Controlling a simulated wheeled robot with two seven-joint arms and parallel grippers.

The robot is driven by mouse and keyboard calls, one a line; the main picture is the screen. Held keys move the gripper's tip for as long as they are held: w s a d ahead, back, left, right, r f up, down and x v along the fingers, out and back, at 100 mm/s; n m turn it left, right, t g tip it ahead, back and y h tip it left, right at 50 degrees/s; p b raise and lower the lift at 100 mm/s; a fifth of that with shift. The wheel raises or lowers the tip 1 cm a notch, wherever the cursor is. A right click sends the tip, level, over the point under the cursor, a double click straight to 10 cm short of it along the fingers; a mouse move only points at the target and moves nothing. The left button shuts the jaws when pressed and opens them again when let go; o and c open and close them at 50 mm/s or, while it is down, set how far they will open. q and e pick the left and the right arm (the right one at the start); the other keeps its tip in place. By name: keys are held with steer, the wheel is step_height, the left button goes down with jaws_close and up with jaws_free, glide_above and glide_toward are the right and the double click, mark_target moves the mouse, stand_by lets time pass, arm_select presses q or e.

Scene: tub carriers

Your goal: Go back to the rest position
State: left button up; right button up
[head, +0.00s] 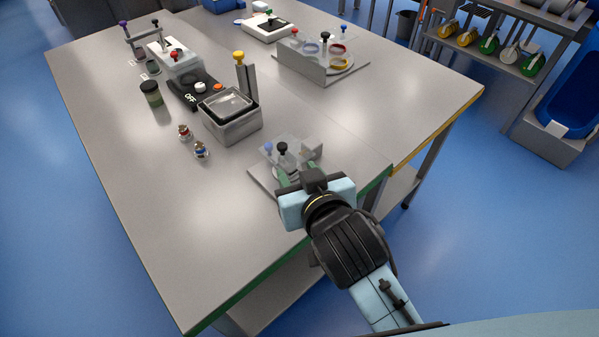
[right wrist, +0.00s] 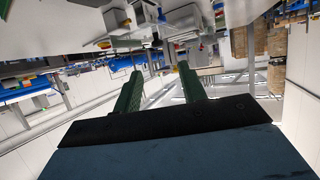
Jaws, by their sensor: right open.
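My right gripper (head: 298,172) reaches in from the bottom right of the head view, at the table's near right edge. Its two green fingers are spread apart, with nothing seen between them in the right wrist view (right wrist: 160,72). Just beyond it is a small fixture plate (head: 262,176) with a clear block, a blue knob (head: 268,147) and a black knob (head: 282,147). The gripper hides part of this fixture; I cannot tell whether they touch. My left gripper is in neither view.
The grey table (head: 150,225) is bare at its near left. A grey metal tub (head: 233,128), two small knobbed parts (head: 201,150), a dark jar (head: 151,94) and a switch box marked OFF (head: 187,92) stand mid-table. A ring fixture (head: 304,66) stands farther back.

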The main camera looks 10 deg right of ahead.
stand_by(0.4)
steer(key=s+d+f+g+h, duration=0.2)
steer(key=s+d+f+g, duration=0.8)
steer(key=s+d+f, duration=0.65)
step_height(320, 180, down, 23)
steer(key=s+g+b, duration=0.1)
steer(key=s+b, duration=0.1)
steer(key=s, duration=0.1)
steer(key=s+d+f+g, duration=0.1)
steer(key=s+d+f, duration=0.2)
steer(key=s+f, duration=1.3)
steer(key=shift+s+f+h+b, duration=0.25)
steer(key=shift+f+h+b, duration=0.05)
steer(key=shift+f+b, duration=0.2)
